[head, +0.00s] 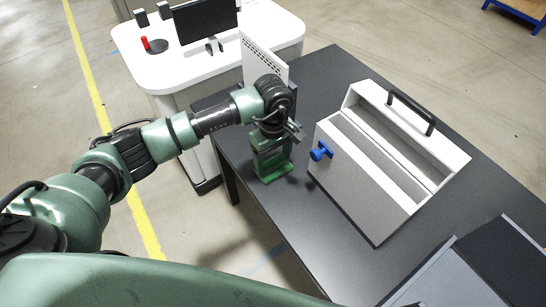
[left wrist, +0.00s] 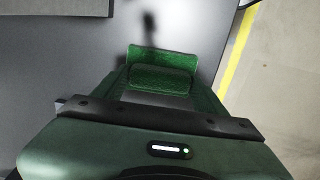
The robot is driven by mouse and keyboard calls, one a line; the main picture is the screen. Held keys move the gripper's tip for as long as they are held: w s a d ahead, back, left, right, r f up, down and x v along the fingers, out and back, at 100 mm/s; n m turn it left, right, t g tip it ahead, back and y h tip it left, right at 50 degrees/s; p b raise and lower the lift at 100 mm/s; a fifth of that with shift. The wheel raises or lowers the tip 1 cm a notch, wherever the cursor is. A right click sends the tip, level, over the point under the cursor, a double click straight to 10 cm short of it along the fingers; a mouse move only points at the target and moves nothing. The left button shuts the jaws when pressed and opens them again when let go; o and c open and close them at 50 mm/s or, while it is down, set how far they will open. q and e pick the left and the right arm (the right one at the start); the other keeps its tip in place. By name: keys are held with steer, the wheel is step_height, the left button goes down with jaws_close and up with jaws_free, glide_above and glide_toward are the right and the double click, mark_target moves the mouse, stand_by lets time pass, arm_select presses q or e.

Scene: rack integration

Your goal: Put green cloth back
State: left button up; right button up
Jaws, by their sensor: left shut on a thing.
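The green cloth (head: 275,172) is at the tip of my left gripper (head: 271,158), over the left edge area of the dark table. In the left wrist view the cloth (left wrist: 162,62) has a woven texture and lies across the fingertips of my left gripper (left wrist: 160,82). The gripper is shut on it. In the head view the fingers hide part of the cloth, and I cannot tell whether it touches the tabletop. My right gripper is not in view.
A white open box (head: 350,175) with a black handle (head: 411,112) and a blue knob (head: 321,151) stands right of the cloth on the dark table (head: 335,68). A perforated white panel (head: 262,58) stands behind my gripper. A white desk (head: 275,28) with a monitor (head: 205,20) is beyond.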

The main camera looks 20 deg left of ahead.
mark_target(273, 160)
arm_select(q)
steer(key=shift+f, duration=0.1)
steer(key=o, duration=1.4)
steer(key=shift+o, duration=0.2)
steer(key=shift+r, duration=0.25)
step_height(273, 160, up, 12)
steer(key=b, duration=0.2)
steer(key=shift+f, duration=0.15)
